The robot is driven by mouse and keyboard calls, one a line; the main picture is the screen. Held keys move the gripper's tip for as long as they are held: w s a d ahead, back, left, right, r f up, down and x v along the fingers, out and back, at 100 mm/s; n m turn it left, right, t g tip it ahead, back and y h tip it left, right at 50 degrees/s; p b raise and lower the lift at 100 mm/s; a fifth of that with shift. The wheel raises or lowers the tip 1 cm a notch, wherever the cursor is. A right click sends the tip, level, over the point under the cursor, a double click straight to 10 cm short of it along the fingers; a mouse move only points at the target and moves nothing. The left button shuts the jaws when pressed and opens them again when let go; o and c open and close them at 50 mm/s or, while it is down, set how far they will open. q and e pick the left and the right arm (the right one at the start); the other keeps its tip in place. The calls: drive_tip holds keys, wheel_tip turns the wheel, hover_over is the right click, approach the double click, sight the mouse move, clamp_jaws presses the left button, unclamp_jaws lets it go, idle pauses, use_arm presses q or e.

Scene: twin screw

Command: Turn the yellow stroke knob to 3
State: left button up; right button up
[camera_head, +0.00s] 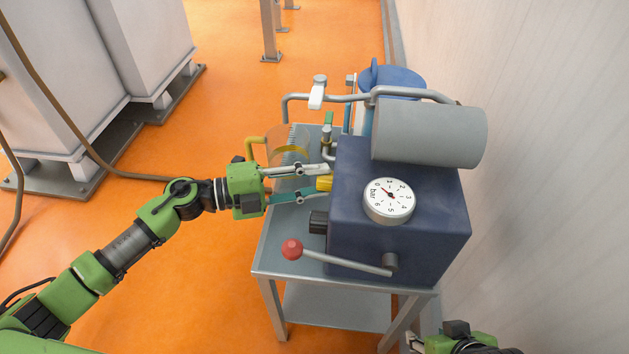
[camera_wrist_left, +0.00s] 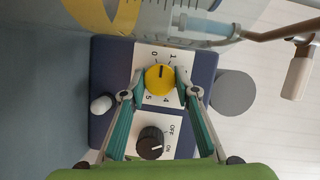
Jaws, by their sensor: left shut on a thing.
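The yellow stroke knob (camera_head: 324,183) sits on the left face of the blue machine (camera_head: 350,215). In the left wrist view the knob (camera_wrist_left: 159,80) is on a white dial plate, with numbers 0 and 1 above it and 4 and 5 below; 2 and 3 are hidden. A dark mark on the knob points upward, roughly between 0 and 1. My left gripper (camera_head: 323,178) is shut on the knob, a finger on each side of it (camera_wrist_left: 159,84). My right gripper (camera_head: 412,341) is only partly in view at the bottom edge.
A black OFF/ON knob (camera_wrist_left: 150,143) is just below the yellow one. A red-balled lever (camera_head: 292,249) sticks out below. A wall is on the right.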

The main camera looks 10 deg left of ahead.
use_arm(q)
drive_tip(key=o, duration=1.1)
drive_tip(key=f+v, duration=0.1)
drive_tip(key=v, duration=1.1)
drive_tip(key=shift+r, duration=0.45)
